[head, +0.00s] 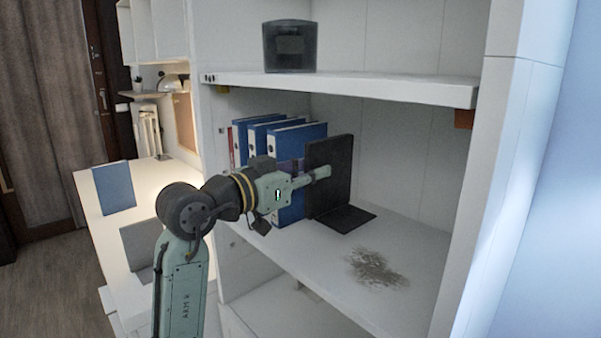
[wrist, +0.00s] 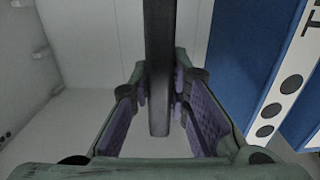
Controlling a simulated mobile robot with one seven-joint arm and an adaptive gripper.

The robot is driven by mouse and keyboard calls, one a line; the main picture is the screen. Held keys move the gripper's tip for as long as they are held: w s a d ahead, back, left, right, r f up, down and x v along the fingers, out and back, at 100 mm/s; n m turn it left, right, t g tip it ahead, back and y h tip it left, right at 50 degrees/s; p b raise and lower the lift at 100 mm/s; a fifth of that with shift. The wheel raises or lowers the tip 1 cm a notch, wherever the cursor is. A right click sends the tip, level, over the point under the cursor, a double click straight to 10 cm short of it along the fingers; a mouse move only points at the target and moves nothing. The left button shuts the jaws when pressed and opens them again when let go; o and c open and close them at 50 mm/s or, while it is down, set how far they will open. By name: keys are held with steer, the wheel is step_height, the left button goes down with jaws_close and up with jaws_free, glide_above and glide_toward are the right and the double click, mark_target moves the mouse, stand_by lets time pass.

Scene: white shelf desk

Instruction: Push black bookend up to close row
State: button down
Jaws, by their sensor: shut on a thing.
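The black bookend (head: 333,172) stands upright on the white shelf, its flat foot (head: 346,218) pointing to the right. A row of blue binders (head: 284,140) stands to its left, with a red one (head: 234,147) at the far left end. My gripper (head: 322,173) is shut on the bookend's upright plate. In the wrist view the plate (wrist: 159,60) runs between the two purple-padded fingers of my gripper (wrist: 160,105), with a blue binder (wrist: 245,65) to the right. My arm hides part of the binders, so I cannot tell whether plate and nearest binder touch.
The shelf board (head: 310,250) is free to the right of the bookend, apart from a dark smudge (head: 376,268). An upper shelf (head: 345,88) holding a dark container (head: 290,46) hangs above. A side panel (head: 480,170) closes the right.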

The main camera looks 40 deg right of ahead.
mark_target(306, 196)
steer(key=shift+a+f+b, duration=0.1)
steer(key=shift+f+b, duration=1.2)
steer(key=shift+f, duration=0.95)
steer(key=c, duration=1.4)
jaws_free()
steer(key=shift+c, duration=0.2)
steer(key=shift+a, duration=0.1)
steer(key=a, duration=1.1)
steer(key=shift+s+a, duration=0.4)
steer(key=shift+s, duration=0.05)
